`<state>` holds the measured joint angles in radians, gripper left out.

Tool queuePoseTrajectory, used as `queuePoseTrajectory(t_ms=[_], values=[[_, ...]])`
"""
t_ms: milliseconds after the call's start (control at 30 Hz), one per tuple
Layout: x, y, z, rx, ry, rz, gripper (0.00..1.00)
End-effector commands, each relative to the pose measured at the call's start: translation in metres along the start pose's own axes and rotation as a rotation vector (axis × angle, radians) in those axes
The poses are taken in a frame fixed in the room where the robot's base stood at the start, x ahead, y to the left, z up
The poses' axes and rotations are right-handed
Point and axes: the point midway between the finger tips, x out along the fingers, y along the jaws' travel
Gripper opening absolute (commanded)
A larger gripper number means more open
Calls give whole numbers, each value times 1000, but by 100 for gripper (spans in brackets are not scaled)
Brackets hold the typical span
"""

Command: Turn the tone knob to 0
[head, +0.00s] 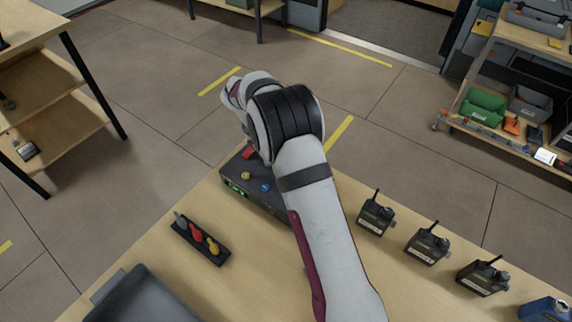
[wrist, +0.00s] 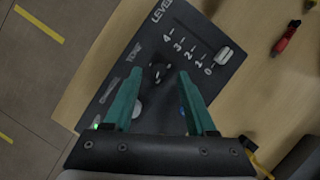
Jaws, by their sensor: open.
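A dark control box (head: 234,170) stands on the wooden table in the head view, partly hidden by my arm. In the wrist view its panel (wrist: 100,111) carries a "TONE" label, a "LEVEL" label and a row of numbers from 4 to 0. The black tone knob (wrist: 157,72) sits beside the "TONE" label; its setting is too dark to read. A light slider cap (wrist: 224,55) is near the 0 end of the row. My gripper (wrist: 160,75) is open, its teal fingertips on either side of the knob in the picture; contact cannot be told.
A yellow button (head: 246,176) and a blue button (head: 265,187) are on the box. A black holder with grey, red and yellow pieces (head: 200,240) lies front left, near a grey tray (head: 145,290). Several black radios (head: 375,218) stand at right. Bare table lies between.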

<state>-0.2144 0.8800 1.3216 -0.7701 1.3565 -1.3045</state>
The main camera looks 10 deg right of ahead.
Motion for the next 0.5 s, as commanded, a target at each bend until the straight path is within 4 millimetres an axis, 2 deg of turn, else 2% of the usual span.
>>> queuePoseTrajectory(t_ms=[133, 400, 500], values=[[15, 0, 0, 0, 0, 0, 57], [18, 0, 0, 0, 0, 1, 57], [18, 0, 0, 0, 0, 1, 39]])
